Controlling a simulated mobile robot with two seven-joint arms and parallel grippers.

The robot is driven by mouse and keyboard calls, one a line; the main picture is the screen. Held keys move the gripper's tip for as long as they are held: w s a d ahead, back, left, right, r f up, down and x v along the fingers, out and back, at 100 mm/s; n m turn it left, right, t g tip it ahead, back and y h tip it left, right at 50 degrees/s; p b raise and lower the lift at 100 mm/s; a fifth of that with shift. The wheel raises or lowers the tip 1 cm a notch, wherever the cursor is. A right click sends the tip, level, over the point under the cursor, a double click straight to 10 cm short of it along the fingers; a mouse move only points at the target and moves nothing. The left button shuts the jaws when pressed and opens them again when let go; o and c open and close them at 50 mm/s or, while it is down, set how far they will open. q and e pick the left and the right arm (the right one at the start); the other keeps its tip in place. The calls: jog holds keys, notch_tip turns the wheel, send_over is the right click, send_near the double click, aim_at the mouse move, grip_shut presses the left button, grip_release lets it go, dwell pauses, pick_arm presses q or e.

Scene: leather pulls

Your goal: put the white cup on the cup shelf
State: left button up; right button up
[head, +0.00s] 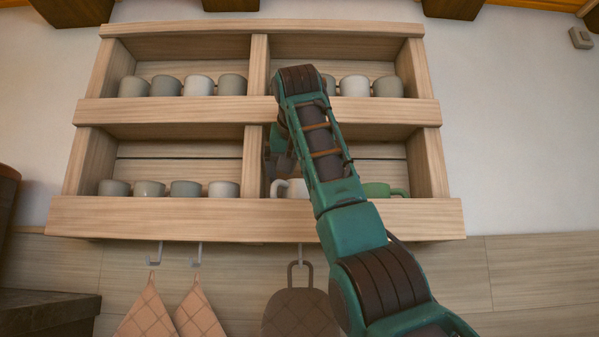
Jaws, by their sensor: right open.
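The white cup (293,187) stands in the lower right compartment of the wooden cup shelf (200,219), near its left end. Its handle points left. My right arm hides its right side, and the front board hides its base. My right gripper (279,166) is open, at the left end of that compartment, just above and slightly left of the cup. It looks apart from the cup, but its fingertips are small and dark. My left gripper is out of view.
A green cup (376,189) stands right of my arm in the same compartment. Several grey cups fill the lower left and upper compartments. Pot holders (153,309) and a dark round mitt (300,313) hang below. A centre divider (253,160) stands close left of my gripper.

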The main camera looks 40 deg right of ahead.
jog(key=b+v, duration=0.1)
jog(key=v, duration=1.1)
jog(key=shift+d, duration=0.1)
